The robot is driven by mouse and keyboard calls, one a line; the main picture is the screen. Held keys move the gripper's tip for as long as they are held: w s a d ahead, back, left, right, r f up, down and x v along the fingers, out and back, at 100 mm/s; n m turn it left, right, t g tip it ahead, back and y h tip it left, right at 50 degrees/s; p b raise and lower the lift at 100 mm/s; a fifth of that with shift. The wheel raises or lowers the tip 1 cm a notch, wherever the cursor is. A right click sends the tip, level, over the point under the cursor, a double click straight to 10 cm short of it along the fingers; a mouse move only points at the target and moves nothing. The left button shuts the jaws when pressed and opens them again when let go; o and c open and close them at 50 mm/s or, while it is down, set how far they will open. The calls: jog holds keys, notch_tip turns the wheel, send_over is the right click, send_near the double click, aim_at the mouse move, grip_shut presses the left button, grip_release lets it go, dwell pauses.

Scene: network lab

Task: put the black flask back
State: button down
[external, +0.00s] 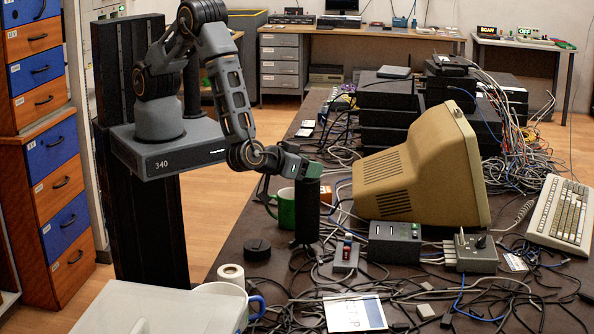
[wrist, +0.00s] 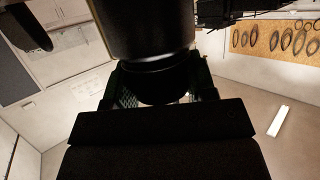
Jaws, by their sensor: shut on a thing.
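The black flask (external: 307,212) is upright in the external view, in front of and partly over the green mug (external: 284,208). My gripper (external: 308,174) is shut around the flask's upper part, coming from the left. I cannot tell whether the flask's base touches the table or hangs just above it. In the wrist view the dark flask (wrist: 150,32) fills the top middle, between the gripper's fingers (wrist: 158,88). That view is very dark, so the exact contact is hidden.
A white roll (external: 231,272) and a white mug with a blue handle (external: 225,289) are in front. A small switch box (external: 345,256), a black box (external: 395,241) and a beige monitor (external: 410,180) stand to the right.

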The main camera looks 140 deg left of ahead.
jog(key=w+d+r+m+t+b, duration=0.2)
jog(key=d+r+b, duration=0.3)
jog(key=d+r, duration=0.3)
jog(key=s+d+r+m+t+h+b, duration=0.1)
jog(key=s+d+r+m+t+b, duration=0.1)
jog(key=s+d+r, duration=0.35)
jog(key=w+a+f+p, duration=0.2)
jog(key=w+f, duration=1)
jog(key=f, duration=0.3)
jog(key=shift+a+f+t, duration=0.25)
jog(key=shift+f+t, duration=0.05)
jog(key=shift+f, duration=0.1)
